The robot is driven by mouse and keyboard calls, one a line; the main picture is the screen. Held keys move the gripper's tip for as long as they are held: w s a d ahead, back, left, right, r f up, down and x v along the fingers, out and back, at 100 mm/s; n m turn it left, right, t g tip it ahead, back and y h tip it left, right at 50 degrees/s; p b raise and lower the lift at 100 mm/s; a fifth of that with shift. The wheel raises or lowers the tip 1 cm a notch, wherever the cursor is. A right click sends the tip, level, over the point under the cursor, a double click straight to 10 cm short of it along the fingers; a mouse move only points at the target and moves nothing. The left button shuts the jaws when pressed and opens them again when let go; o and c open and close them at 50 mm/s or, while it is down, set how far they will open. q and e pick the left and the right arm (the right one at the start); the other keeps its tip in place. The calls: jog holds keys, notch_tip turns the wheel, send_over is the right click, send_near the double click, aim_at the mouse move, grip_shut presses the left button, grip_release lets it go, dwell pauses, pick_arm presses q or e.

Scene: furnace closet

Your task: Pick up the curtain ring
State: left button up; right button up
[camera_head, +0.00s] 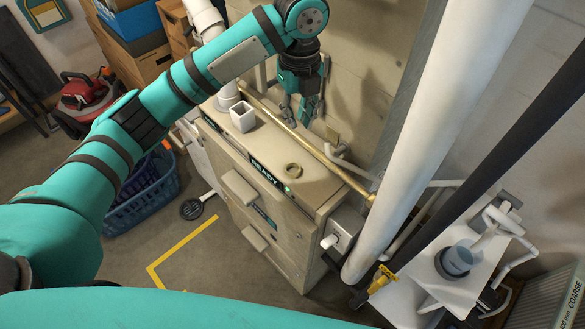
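A small brass-coloured curtain ring (293,170) lies flat on the beige top of the furnace cabinet (262,150), near its front edge and above the green light. My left gripper (297,114) points down over the back of the cabinet top, behind the ring and apart from it. Its fingers look spread with nothing between them. My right gripper is not in view.
A white square cup (243,116) stands on the cabinet top, left of the ring. A brass pipe (315,150) runs along the back. A thick white pipe (440,130) rises to the right. A blue basket (150,195) sits on the floor at left.

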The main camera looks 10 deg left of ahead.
pick_arm(q)
jog(key=p, duration=0.3)
send_over(298, 166)
notch_tip(298, 166, down, 12)
jog(key=shift+s+r, duration=0.15)
jog(key=shift+r, duration=0.1)
notch_tip(298, 166, down, 5)
jog(key=shift+r+p, duration=0.1)
jog(key=shift+p, duration=1.1)
jog(key=shift+w+f, duration=0.2)
jog(key=shift+f, duration=0.15)
jog(key=shift+c, duration=0.4)
grip_shut()
jog(key=shift+r, duration=0.1)
